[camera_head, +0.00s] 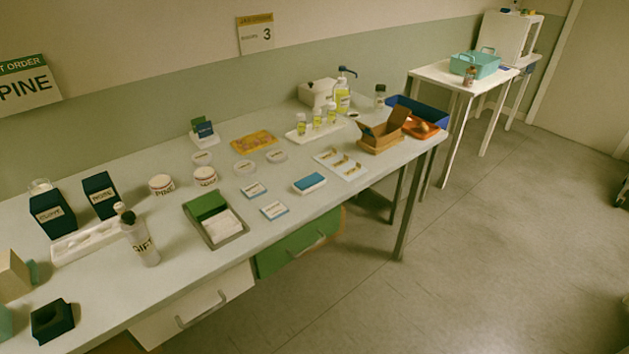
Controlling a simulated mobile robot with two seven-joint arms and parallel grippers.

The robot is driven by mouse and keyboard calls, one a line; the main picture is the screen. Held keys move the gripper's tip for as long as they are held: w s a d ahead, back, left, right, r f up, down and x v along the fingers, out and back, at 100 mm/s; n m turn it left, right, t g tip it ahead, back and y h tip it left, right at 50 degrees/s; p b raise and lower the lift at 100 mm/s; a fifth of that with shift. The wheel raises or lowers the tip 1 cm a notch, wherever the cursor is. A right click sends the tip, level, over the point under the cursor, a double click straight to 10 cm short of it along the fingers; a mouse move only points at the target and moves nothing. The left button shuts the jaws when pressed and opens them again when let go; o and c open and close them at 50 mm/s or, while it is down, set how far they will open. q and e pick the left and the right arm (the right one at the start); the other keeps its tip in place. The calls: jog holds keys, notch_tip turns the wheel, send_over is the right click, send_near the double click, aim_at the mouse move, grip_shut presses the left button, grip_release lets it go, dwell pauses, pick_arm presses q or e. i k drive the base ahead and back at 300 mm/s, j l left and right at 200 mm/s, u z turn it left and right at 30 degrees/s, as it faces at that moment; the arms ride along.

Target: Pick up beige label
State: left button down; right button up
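I cannot single out a beige label with certainty. Two small pale cards with dark print, one (254,190) behind the other (274,210), lie flat near the middle of the table. A white tray (352,173) to their right holds several small gold-brown pieces. A grey tray (240,231) holds a green block (205,205) and a white stack (222,226). Two round jars (161,184) (205,176) and a white bottle reading GIFT (142,245) carry labels. Neither of my grippers is in view.
Dark boxes (53,215) (101,195) stand at the left. A dark open holder (52,321) sits at the front left edge. A cardboard box (380,138) and a blue bin (418,112) are at the right end. Green (299,244) and white (193,306) drawers are below.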

aim_at(345, 159)
jog(key=u, duration=0.45)
jog(key=l+u, duration=0.15)
jog(key=u, duration=0.3)
jog(key=l+u, duration=0.1)
jog(key=u, duration=0.35)
jog(key=l+u, duration=0.7)
jog(key=k+l+u, duration=0.15)
jog(key=l, duration=0.15)
jog(key=l+u, duration=0.1)
jog(key=l, duration=0.25)
jog(key=k+l+u, duration=0.15)
jog(key=l, duration=0.15)
jog(key=k+l, duration=0.15)
jog(key=l, duration=0.25)
jog(key=k+l+u, duration=0.1)
jog(key=l, duration=0.3)
jog(key=k, duration=0.1)
